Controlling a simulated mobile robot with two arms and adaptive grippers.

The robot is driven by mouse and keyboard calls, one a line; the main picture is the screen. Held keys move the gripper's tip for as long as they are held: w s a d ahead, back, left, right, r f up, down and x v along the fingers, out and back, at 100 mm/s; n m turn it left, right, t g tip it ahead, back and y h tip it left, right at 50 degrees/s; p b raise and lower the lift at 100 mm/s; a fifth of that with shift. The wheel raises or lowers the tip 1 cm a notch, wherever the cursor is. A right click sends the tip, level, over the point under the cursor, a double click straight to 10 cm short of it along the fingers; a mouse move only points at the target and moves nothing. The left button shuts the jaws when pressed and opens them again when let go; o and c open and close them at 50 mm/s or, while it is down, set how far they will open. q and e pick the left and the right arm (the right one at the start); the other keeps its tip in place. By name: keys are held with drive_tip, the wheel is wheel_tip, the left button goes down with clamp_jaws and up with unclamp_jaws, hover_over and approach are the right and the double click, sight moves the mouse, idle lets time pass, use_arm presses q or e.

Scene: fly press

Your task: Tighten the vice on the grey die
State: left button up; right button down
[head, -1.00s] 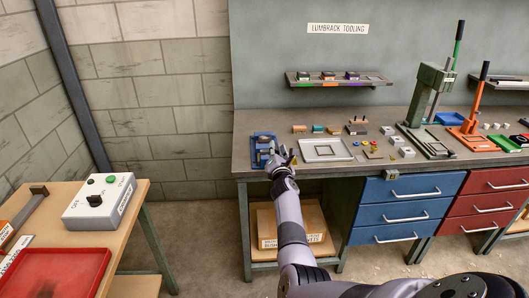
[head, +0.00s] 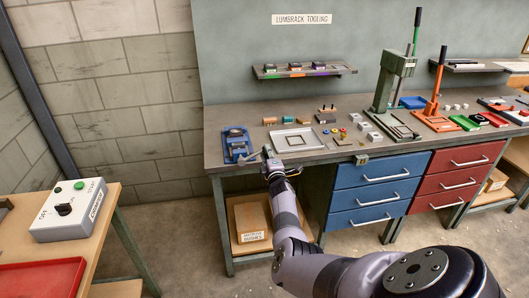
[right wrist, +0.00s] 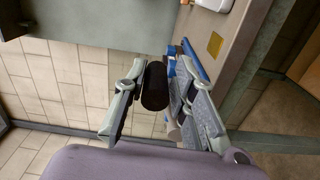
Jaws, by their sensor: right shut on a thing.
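The blue vice (head: 236,148) stands at the left front of the bench. Its black handle grip (right wrist: 155,87) shows between the fingers in the right wrist view, where part of the vice's blue body (right wrist: 197,60) lies behind one finger. My right gripper (head: 269,153) is at the bench's front edge, just right of the vice, shut on the handle grip; it also shows in the right wrist view (right wrist: 154,110). The grey die in the vice is too small to make out. My left gripper is not in view.
A pale tray (head: 298,139) lies close to the right of the gripper. Small blocks and parts lie beyond it, then a green press (head: 391,85) and an orange one (head: 436,100). A control box (head: 68,210) stands on the side table at left.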

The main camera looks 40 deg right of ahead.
drive_tip(key=shift+f+m+b, duration=0.3)
drive_tip(key=shift+f+m, duration=0.1)
drive_tip(key=shift+f, duration=0.55)
drive_tip(key=shift+s+f, duration=0.1)
drive_tip(key=c, duration=1.8)
unclamp_jaws()
drive_tip(key=o, duration=0.4)
drive_tip(key=shift+w, duration=0.25)
drive_tip(key=shift+c, duration=0.2)
drive_tip(key=shift+s+d, duration=0.1)
drive_tip(key=shift+s, duration=0.15)
drive_tip(key=v, duration=1.2)
